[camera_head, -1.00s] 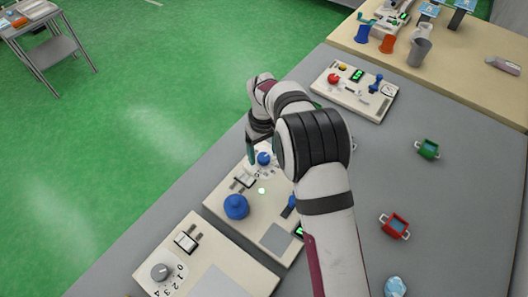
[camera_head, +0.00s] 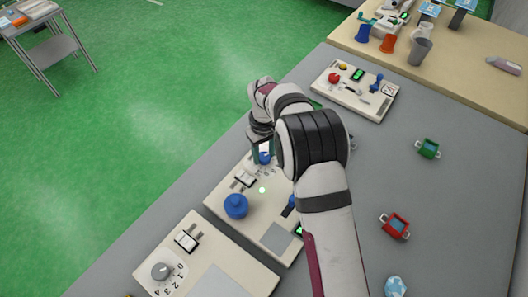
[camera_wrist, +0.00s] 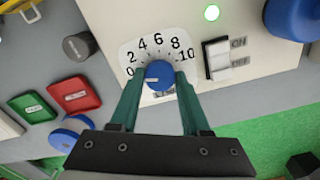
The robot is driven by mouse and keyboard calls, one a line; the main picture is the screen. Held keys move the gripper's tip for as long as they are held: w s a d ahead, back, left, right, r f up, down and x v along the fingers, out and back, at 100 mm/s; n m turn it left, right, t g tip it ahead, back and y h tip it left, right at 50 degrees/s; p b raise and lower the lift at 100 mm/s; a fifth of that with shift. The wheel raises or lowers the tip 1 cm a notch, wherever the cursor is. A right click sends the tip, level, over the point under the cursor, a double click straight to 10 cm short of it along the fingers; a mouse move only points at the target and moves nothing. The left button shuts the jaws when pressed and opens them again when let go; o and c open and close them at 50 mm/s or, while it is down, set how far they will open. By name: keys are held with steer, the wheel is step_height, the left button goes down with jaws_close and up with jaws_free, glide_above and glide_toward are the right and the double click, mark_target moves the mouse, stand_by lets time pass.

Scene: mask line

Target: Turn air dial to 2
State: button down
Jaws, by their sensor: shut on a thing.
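The blue air dial (camera_wrist: 159,75) sits on a cream panel (camera_wrist: 110,15) with a white scale marked 0, 2, 4, 6, 8, 10. A pale mark on the dial appears to point left, close to the 0. My gripper (camera_wrist: 160,82) has its two green fingers on both sides of the dial, shut on it. In the head view the dial (camera_head: 264,158) shows between the fingers of my gripper (camera_head: 262,153), and part of its scale is hidden by my arm.
A white rocker switch (camera_wrist: 217,56) and a lit green lamp (camera_wrist: 211,13) are beside the dial. A large blue knob (camera_head: 236,206) stands on the same panel. Another numbered dial (camera_head: 161,271) is on the nearer panel.

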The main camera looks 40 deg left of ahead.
mark_target(264, 156)
steer(key=shift+m, duration=3)
steer(key=shift+c, duration=1.8)
jaws_free()
step_height(264, 156, up, 16)
